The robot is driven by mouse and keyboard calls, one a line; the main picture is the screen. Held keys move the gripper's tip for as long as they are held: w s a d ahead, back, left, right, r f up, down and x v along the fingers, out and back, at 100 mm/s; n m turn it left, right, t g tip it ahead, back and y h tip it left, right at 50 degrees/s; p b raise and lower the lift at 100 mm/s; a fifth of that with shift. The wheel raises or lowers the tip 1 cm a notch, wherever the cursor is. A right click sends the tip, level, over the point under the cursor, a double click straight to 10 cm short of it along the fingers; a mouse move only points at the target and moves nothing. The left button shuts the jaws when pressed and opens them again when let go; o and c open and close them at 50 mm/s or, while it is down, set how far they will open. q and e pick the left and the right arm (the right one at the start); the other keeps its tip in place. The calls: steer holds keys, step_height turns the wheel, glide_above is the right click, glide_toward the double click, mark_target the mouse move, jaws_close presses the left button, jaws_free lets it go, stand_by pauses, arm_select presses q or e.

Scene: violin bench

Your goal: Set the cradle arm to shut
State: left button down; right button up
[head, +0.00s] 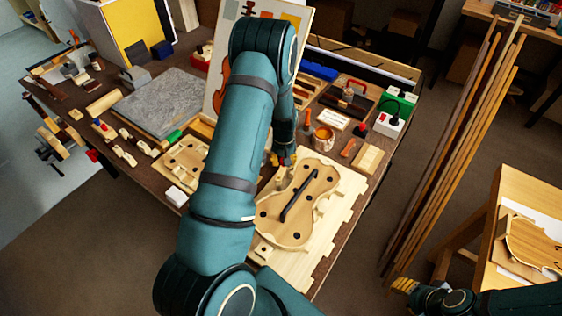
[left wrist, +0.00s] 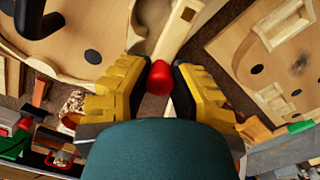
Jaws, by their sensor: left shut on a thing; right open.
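A violin-shaped wooden form (head: 290,228) lies on a pale notched board at the front right of the bench, with a dark bar (head: 298,195) across it. The dark bar also shows at the top left of the left wrist view (left wrist: 38,22). My left gripper (head: 280,159) is at the far left edge of this form, mostly hidden behind my arm. In the left wrist view its yellow fingers are shut on a red knob (left wrist: 160,78). I cannot tell whether the knob belongs to the cradle arm. My right gripper (head: 404,286) is open, low at the right, away from the bench.
Behind the form stand a brown pot (head: 323,138), a wooden block (head: 367,158) and a green-and-white box (head: 394,115). A second wooden form (head: 183,160) lies to the left. Long wooden strips (head: 455,145) lean right of the bench. A side table (head: 485,235) holds a violin body.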

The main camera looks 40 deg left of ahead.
mark_target(293, 178)
arm_select(q)
steer(key=m, duration=0.1)
steer(key=d+m+b, duration=0.1)
steer(key=m, duration=0.1)
steer(key=shift+d+f, duration=0.2)
steer(key=shift+d, duration=0.05)
steer(key=m, duration=0.1)
steer(key=d+m+b, duration=0.1)
steer(key=m, duration=0.1)
steer(key=shift+d+m, duration=0.3)
steer(key=m, duration=0.1)
steer(key=d+m+b, duration=0.1)
steer(key=m, duration=0.1)
steer(key=shift+s+d, duration=0.2)
steer(key=shift+s, duration=0.15)
steer(key=shift+s+d+m+b, duration=0.15)
steer(key=shift+d+m+b, duration=0.1)
steer(key=shift+m, duration=0.4)
steer(key=shift+s+d+m+b, duration=0.15)
steer(key=shift+m+b, duration=0.1)
steer(key=shift+m, duration=0.4)
steer(key=c, duration=0.8)
jaws_free()
steer(key=shift+a, duration=0.1)
steer(key=shift+o, duration=0.2)
steer(key=shift+w+r, duration=0.15)
steer(key=shift+r, duration=0.35)
step_height(293, 178, up, 7)
